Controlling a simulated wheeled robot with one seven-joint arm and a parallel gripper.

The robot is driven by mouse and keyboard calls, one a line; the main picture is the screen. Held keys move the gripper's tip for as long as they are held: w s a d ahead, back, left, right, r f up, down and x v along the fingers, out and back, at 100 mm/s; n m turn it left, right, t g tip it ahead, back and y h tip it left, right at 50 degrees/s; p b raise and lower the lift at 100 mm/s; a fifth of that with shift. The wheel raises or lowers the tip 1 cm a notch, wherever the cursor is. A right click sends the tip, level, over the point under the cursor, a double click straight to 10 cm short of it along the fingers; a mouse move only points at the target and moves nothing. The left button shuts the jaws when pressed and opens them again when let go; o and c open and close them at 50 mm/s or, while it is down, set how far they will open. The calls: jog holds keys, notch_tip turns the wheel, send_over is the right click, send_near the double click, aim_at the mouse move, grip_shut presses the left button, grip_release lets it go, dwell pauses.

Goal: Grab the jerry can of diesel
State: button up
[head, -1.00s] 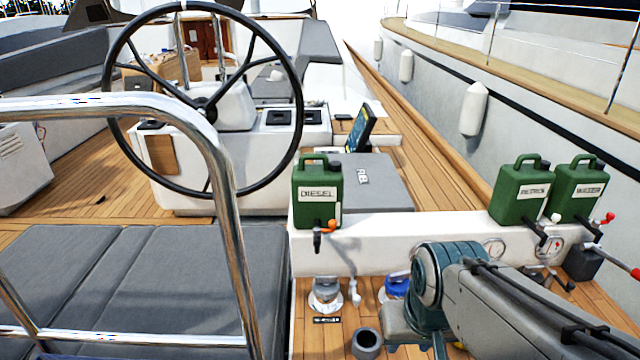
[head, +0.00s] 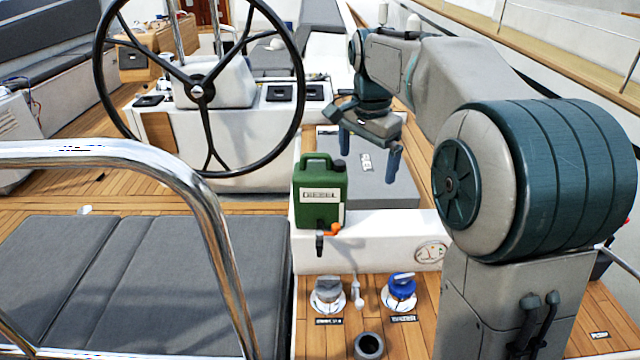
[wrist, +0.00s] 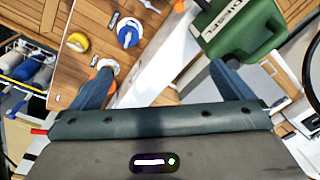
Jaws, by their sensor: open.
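The green jerry can labelled DIESEL (head: 319,195) stands upright on the white ledge, its loop handle on top and a small tap with an orange lever below it. In the wrist view the can (wrist: 240,28) is at the top right, beyond the fingers and apart from them. My gripper (head: 370,158) is open and empty, pointing down above the grey box, behind and to the right of the can. In the wrist view both dark fingers of my gripper (wrist: 160,92) are spread with nothing between them.
The steering wheel (head: 200,85) stands behind left. A steel rail (head: 190,185) is at left front. The grey box (head: 385,195) lies under my gripper. A grey cap (head: 328,292) and blue cap (head: 401,288) sit on the deck before the ledge. My arm hides the ledge's right part.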

jog(key=w+a+m+p, duration=0.1)
jog(key=w+a+m, duration=0.1)
jog(key=w+a, duration=0.1)
jog(key=w+a+r+m+h+p, duration=0.1)
jog(key=w+a+m+p, duration=0.1)
jog(key=w, duration=0.4)
jog(key=w+a+r+m+g+p, duration=0.1)
jog(key=w+a+m, duration=0.3)
jog(key=a, duration=0.1)
jog(key=shift+w+a+r+p, duration=0.1)
jog(key=shift+w+a+p, duration=0.15)
jog(key=shift+w+p, duration=0.1)
jog(key=b, duration=0.2)
send_over(319, 169)
jog(key=shift+m, duration=0.3)
notch_tip(319, 169, down, 8)
jog(key=shift+s+a+f, duration=0.1)
jog(key=shift+s, duration=0.05)
jog(key=shift+w+f+p, duration=0.2)
jog(key=shift+f+p, duration=0.5)
jog(key=shift+f, duration=2)
jog(key=c, duration=1.9)
jog(key=shift+r, duration=0.15)
jog(key=shift+c, duration=0.5)
jog(key=shift+w+r, duration=0.1)
